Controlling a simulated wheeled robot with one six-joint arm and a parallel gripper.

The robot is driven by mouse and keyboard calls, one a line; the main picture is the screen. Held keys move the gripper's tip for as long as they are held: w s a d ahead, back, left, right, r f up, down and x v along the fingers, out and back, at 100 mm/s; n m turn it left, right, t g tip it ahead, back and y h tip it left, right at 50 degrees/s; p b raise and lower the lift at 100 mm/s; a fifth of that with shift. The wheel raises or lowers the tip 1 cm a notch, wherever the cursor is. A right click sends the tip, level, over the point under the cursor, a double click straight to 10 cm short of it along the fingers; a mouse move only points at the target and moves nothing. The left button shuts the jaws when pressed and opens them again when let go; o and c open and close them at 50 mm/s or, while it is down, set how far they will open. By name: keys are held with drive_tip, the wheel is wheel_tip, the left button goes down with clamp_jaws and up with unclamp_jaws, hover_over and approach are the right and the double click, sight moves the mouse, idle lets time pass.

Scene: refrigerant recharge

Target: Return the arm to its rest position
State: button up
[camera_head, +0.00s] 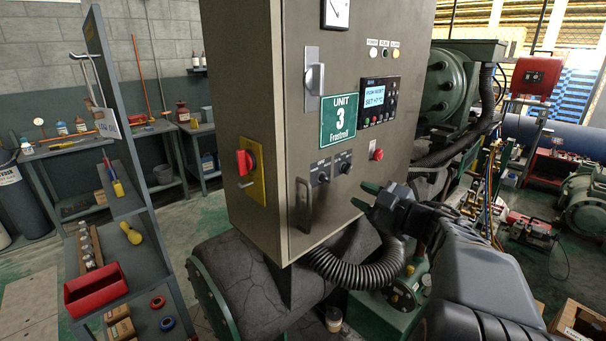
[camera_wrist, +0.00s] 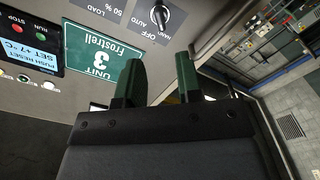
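My gripper (camera_head: 365,196) is in front of the lower right part of the grey control cabinet (camera_head: 262,190) in the head view. Its two green fingers are apart with nothing between them. In the wrist view my gripper (camera_wrist: 158,75) also shows open and empty, with the cabinet face behind it, upside down. My arm reaches in from the lower right. I cannot tell whether the fingertips touch the cabinet.
A black corrugated hose (camera_head: 355,270) curves just below my gripper. A cabinet handle (camera_head: 303,205) and a red-and-yellow switch (camera_head: 246,163) are to its left. A shelf rack with a red bin (camera_head: 95,289) stands at left. Gauges and hoses (camera_head: 486,190) stand right of my arm.

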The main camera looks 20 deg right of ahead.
drive_tip(key=d+f+m+g+h, duration=0.2)
drive_tip(key=d+f+m+h, duration=0.3)
drive_tip(key=d+m+h, duration=0.65)
drive_tip(key=s+f+m+g+h, duration=0.2)
drive_tip(key=s+f+g+h, duration=0.1)
drive_tip(key=f+g+h, duration=0.1)
drive_tip(key=s+a+f+m+g+y, duration=0.1)
drive_tip(key=s+a+f+g+y, duration=0.1)
drive_tip(key=s+a+f+g, duration=0.3)
drive_tip(key=s+a+f+m+g+y, duration=0.1)
drive_tip(key=s+a+f+y, duration=0.15)
drive_tip(key=a, duration=0.45)
drive_tip(key=s+a+n+y, duration=0.2)
drive_tip(key=a+y, duration=0.1)
drive_tip(key=a, duration=1.1)
drive_tip(key=shift+s+a+f+n+g, duration=0.2)
drive_tip(key=shift+s+f+n+g, duration=0.15)
drive_tip(key=shift+s+f, duration=0.1)
drive_tip(key=shift+w, duration=0.1)
